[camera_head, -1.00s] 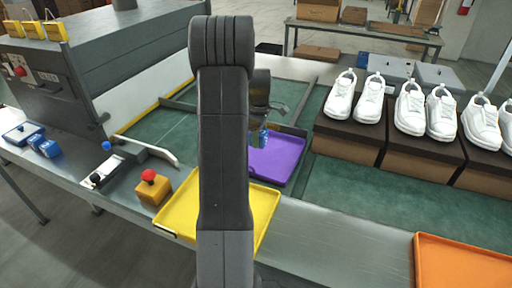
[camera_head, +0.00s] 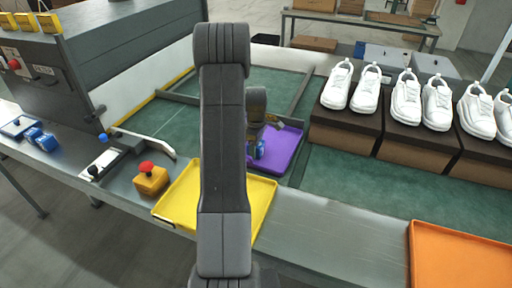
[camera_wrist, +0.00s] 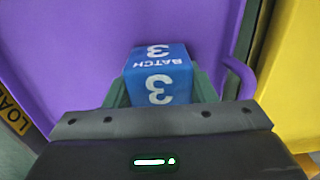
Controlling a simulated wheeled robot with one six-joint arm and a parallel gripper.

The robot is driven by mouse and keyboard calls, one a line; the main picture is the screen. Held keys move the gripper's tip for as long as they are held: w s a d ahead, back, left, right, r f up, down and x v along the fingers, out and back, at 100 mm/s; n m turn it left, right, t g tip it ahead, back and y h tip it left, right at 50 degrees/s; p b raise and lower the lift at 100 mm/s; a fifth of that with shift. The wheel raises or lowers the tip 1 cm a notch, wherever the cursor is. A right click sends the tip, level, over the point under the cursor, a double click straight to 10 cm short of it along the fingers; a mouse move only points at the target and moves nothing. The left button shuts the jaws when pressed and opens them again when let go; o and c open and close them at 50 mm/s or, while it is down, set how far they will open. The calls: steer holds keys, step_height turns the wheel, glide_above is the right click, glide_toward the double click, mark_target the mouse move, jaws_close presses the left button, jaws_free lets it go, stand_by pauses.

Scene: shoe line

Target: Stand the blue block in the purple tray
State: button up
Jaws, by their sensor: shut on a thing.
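The blue block (camera_wrist: 158,72) has "BATCH 3" printed in white on its faces and sits between my fingers in the wrist view. My gripper (camera_wrist: 158,98) is shut on it, with a green finger on each side. Purple tray surface (camera_wrist: 60,50) lies behind the block in that view. In the head view, the block (camera_head: 258,151) shows at the near left part of the purple tray (camera_head: 285,150), partly hidden by my arm. I cannot tell whether the block touches the tray floor.
A yellow tray (camera_head: 262,195) lies nearer, beside the purple tray. White shoes on brown boxes (camera_head: 345,125) line the right. An orange tray (camera_head: 460,260) is at front right. A red-topped yellow button box (camera_head: 150,180) and other blue blocks (camera_head: 40,139) are at left.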

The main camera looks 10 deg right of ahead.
steer(key=o, duration=1)
steer(key=shift+f, duration=0.1)
step_height(320, 180, up, 12)
steer(key=shift+r, duration=0.15)
